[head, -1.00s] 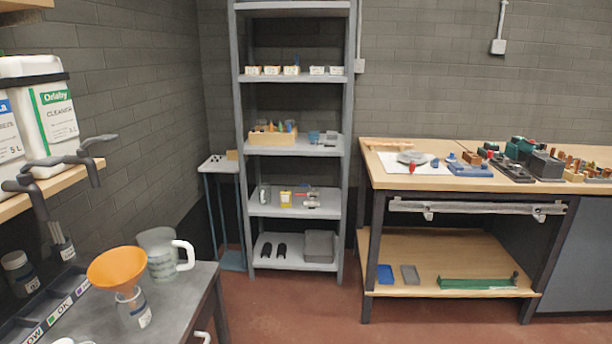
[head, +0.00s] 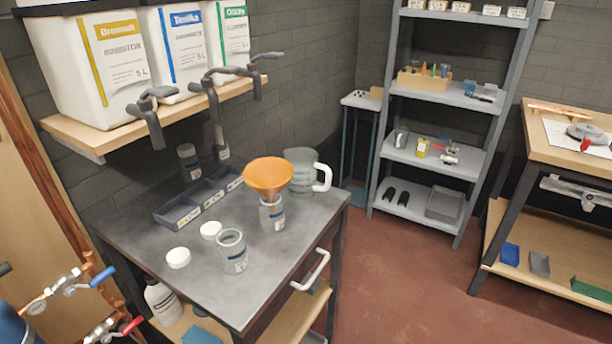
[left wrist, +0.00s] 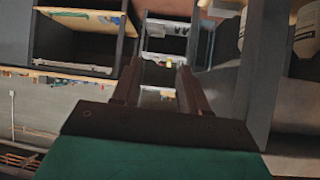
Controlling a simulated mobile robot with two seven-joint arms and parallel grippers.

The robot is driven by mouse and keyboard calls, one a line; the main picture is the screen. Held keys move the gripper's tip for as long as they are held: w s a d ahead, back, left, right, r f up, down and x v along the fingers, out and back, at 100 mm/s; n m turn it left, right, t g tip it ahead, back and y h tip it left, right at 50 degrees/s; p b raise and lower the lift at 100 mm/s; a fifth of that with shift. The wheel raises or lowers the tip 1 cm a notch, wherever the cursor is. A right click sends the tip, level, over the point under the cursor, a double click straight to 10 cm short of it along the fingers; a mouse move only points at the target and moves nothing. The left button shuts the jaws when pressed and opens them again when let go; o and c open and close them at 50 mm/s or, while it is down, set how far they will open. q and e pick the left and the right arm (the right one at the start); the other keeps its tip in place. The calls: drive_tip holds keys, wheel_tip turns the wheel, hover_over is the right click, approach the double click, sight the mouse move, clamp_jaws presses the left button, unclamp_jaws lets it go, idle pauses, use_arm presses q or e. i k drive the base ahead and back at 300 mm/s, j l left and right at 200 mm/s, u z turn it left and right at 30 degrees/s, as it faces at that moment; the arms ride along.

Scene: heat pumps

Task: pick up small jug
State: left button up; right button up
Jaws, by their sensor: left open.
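A translucent grey jug (head: 302,168) with a white handle stands upright at the back right corner of the dark metal-topped table (head: 190,262) in the head view. It is partly hidden by an orange funnel (head: 268,174), which sits in a clear glass jar (head: 272,214). My left gripper (left wrist: 157,68) shows only in the left wrist view; its two fingers are apart with nothing between them. The jug cannot be made out in that view. My right gripper is in neither view.
An open jar (head: 232,252), two white lids (head: 178,258) and a divided dark tray (head: 196,202) are on the table. A wooden shelf (head: 84,134) with white canisters (head: 98,56) and hanging dark taps overhangs it. Red floor (head: 400,290) is free to the right.

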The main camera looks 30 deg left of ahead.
sight(304, 161)
drive_tip(key=i+l+u, duration=0.1)
drive_tip(key=l, duration=0.45)
drive_tip(key=l+u, duration=0.1)
drive_tip(key=l, duration=0.5)
drive_tip(key=i+l+u, duration=0.1)
drive_tip(key=i, duration=0.25)
drive_tip(key=i+l+u, duration=0.1)
drive_tip(key=i+l, duration=0.25)
